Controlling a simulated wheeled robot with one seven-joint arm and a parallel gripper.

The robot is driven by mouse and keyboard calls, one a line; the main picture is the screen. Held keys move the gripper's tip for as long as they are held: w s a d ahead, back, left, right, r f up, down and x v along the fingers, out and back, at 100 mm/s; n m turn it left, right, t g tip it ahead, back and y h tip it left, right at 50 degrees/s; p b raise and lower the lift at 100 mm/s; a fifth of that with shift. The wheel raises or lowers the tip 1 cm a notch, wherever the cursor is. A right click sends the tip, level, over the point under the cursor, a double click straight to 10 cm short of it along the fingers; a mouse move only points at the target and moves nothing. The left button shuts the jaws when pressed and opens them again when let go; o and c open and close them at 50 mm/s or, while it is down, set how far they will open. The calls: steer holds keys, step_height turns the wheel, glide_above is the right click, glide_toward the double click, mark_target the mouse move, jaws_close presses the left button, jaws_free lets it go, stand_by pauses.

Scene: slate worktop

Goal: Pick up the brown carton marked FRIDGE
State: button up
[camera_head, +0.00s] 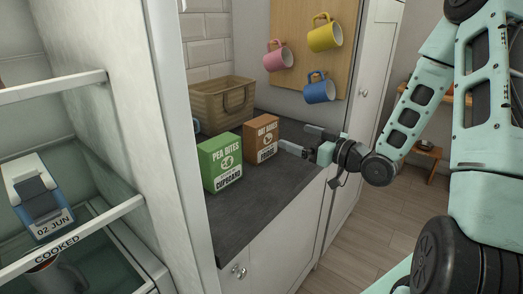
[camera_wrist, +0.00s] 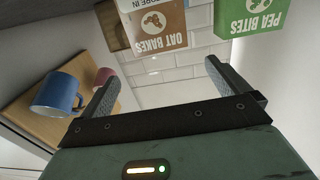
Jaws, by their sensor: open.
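The brown carton (camera_head: 261,137) stands upright on the slate worktop (camera_head: 250,211), with a white label along its lower front. In the wrist view the brown carton (camera_wrist: 158,22) is upside down, reads OAT BAKES and is cut off by the top edge. My gripper (camera_head: 301,139) is open just to the right of the carton in the head view. In the wrist view my gripper (camera_wrist: 162,72) has its fingers wide apart with nothing between them, and the carton shows beyond the fingertips. I cannot tell the exact gap.
A green PEA BITES carton (camera_head: 219,161), labelled CUPBOARD, stands close to the left of the brown one. A woven basket (camera_head: 222,102) is behind. Pink (camera_head: 278,60), yellow (camera_head: 325,37) and blue (camera_head: 319,91) mugs hang above. An open fridge with a COOKED shelf (camera_head: 75,237) is at left.

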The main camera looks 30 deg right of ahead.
mark_target(268, 127)
steer(key=p+x, duration=0.1)
steer(key=x, duration=0.7)
steer(key=shift+w, duration=0.1)
steer(key=shift+f+p+x, duration=0.15)
steer(key=shift+p+x, duration=0.3)
steer(key=shift+x, duration=1.1)
steer(key=shift+f+p+x, duration=0.15)
steer(key=shift+p+x, duration=0.3)
steer(key=shift+x, duration=1.05)
steer(key=c, duration=0.8)
